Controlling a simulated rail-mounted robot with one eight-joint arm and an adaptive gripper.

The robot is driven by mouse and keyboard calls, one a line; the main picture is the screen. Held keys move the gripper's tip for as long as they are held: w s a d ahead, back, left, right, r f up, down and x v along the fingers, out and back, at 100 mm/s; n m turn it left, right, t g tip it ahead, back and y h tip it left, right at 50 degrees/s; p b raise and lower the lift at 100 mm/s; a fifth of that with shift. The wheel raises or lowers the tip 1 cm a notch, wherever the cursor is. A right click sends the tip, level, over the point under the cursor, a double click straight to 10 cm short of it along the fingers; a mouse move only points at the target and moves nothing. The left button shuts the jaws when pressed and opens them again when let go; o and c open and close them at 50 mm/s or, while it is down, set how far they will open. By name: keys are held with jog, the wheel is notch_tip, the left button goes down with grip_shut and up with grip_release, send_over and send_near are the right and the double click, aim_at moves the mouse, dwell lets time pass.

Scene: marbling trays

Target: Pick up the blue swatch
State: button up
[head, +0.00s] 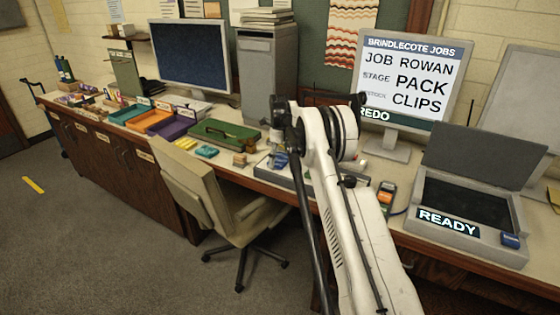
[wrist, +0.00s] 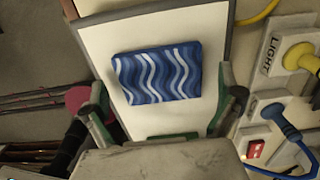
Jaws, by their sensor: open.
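The blue swatch (wrist: 158,73), with wavy white and light blue stripes, lies on a white panel with a grey border (wrist: 105,35) in the wrist view. My gripper (wrist: 162,98) is open, with one green-padded finger on each side of the swatch and a gap on both sides. The swatch is not held. In the head view my arm hides the gripper's jaws. A small blue patch (head: 280,160) shows beside the arm there; I cannot tell whether it is the swatch.
A green piece (wrist: 172,137) lies below the swatch. The head view shows a green tray (head: 225,135), chair (head: 220,190) and READY machine (head: 465,225).

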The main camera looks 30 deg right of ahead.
jog(key=c, duration=1.3)
jog(key=shift+o, duration=0.2)
jog(key=shift+r, duration=0.1)
